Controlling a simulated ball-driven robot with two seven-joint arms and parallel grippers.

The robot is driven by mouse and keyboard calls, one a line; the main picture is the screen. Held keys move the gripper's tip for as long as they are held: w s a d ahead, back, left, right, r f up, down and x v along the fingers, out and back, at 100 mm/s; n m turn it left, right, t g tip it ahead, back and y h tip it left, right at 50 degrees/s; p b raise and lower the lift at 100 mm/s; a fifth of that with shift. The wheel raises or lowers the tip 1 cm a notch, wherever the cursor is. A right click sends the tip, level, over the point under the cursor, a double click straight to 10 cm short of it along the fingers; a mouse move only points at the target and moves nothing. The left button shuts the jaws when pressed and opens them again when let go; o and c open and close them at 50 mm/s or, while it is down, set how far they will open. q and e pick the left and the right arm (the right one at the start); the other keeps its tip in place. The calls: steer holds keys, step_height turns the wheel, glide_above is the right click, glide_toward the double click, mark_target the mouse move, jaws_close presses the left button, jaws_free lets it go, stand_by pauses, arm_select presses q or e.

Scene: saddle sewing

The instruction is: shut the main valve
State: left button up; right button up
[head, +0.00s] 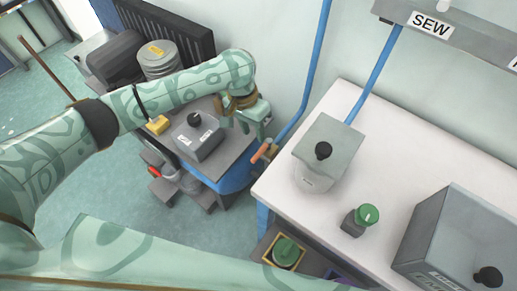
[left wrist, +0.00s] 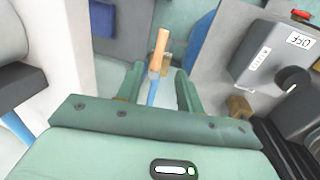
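A valve handle with an orange grip (head: 263,151) sits low on the blue pipe, between the dark bench and the white table. The orange handle (left wrist: 158,50) also shows in the left wrist view, with blue below it. My left gripper (head: 262,124) is beside the pipe, just above the handle in the head view. In the left wrist view its two green fingers (left wrist: 158,82) stand apart, with the handle in the gap and space on both sides. I cannot tell whether a finger touches it. My right gripper is not in view.
A grey switch box (head: 197,136) with a black knob stands close beside my left gripper; it carries an OFF label in the wrist view. The white table (head: 400,140) holds a grey-lidded pot (head: 316,175), a green-capped item (head: 362,218) and a grey box (head: 455,235).

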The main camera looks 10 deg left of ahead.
mark_target(259, 152)
arm_select(q)
steer(key=f+b, duration=0.1)
steer(key=f, duration=0.1)
steer(key=d+f+b, duration=0.1)
steer(key=f, duration=0.2)
steer(key=f+b, duration=0.1)
steer(key=f, duration=0.2)
steer(key=shift+s+d+f+b, duration=0.1)
steer(key=shift+s+d+b, duration=0.15)
steer(key=shift+s+b, duration=0.1)
jaws_close()
